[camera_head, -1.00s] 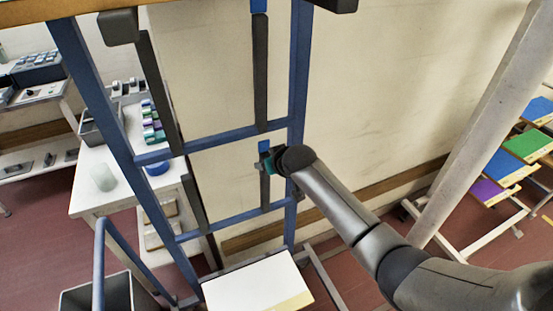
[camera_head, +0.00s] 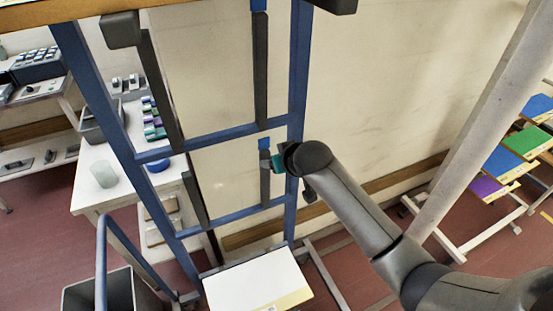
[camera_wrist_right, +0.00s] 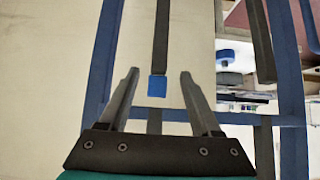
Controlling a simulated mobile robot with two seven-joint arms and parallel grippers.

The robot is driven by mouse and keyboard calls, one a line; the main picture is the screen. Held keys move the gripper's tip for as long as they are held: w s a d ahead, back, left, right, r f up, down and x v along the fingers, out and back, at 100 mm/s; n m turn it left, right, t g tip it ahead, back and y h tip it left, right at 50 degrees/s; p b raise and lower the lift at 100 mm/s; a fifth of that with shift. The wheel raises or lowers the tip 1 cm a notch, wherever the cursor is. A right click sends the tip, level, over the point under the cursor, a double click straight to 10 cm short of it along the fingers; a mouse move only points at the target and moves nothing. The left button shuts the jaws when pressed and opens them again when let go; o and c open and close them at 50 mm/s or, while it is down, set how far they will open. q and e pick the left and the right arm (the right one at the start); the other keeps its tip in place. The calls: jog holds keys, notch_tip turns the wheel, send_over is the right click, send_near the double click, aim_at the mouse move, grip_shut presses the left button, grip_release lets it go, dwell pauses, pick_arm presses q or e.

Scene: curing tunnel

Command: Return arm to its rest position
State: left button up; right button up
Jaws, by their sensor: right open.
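My right arm (camera_head: 365,215) reaches in from the lower right of the head view, towards the blue frame (camera_head: 297,90). My right gripper (camera_head: 268,160) is at its far end, beside the right post of the frame; its fingers are small and partly hidden there. In the right wrist view the gripper (camera_wrist_right: 160,75) is open, with two dark fingers apart and nothing held. A dark hanging bar with a blue end (camera_wrist_right: 157,87) shows between the fingers; I cannot tell how far beyond them it is. My left gripper is not in view.
A white panel with a yellow edge (camera_head: 255,280) lies below the frame. A grey bin (camera_head: 122,292) stands at lower left. A white table (camera_head: 85,190) is behind the frame's left side. A slanted pale post (camera_head: 470,130) and coloured boards (camera_head: 525,145) are at right.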

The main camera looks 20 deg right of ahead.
jog(key=shift+f, duration=0.1)
dwell(0.5)
